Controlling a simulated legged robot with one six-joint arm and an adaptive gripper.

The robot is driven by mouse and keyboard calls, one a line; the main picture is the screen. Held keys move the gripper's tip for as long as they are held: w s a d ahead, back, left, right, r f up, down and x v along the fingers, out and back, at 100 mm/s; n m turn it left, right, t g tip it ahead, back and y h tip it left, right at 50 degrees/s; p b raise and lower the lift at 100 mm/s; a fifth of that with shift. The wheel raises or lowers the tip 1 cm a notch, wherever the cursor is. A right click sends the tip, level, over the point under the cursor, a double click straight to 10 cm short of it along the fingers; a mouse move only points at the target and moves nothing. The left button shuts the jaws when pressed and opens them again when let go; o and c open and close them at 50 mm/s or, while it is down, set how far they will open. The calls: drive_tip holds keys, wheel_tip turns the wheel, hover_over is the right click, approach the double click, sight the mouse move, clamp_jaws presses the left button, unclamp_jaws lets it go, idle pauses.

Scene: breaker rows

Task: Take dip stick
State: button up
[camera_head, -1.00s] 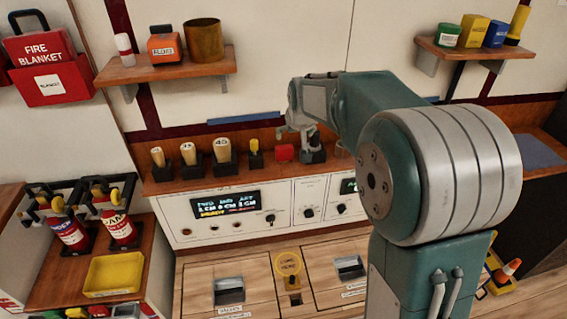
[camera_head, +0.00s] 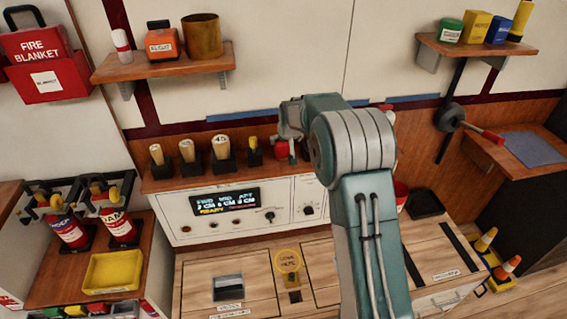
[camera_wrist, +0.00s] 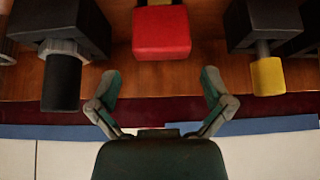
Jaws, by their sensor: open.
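I cannot tell for sure which item is the dip stick. A short yellow-handled piece (camera_head: 254,152) stands in a black holder on the wooden ledge; it also shows at the right of the wrist view (camera_wrist: 268,76). A black-handled piece (camera_wrist: 62,82) in another black holder is at the left of the wrist view. A red block (camera_wrist: 162,33) lies between them. My gripper (camera_wrist: 160,77) is open and empty, its fingers spread just short of the red block, touching nothing visible. In the head view my arm partly hides the gripper and the black-handled piece.
Wooden-handled tools (camera_head: 188,152) stand in black holders left of the yellow piece. A control panel (camera_head: 225,205) is below the ledge. Shelves (camera_head: 165,65) hang above. A wall lever (camera_head: 450,118) and an open bench surface (camera_head: 430,245) are at right.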

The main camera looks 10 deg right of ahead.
sight(284, 145)
drive_tip(key=x, duration=0.5)
drive_tip(key=shift+a+f, duration=0.15)
drive_tip(key=c, duration=1.1)
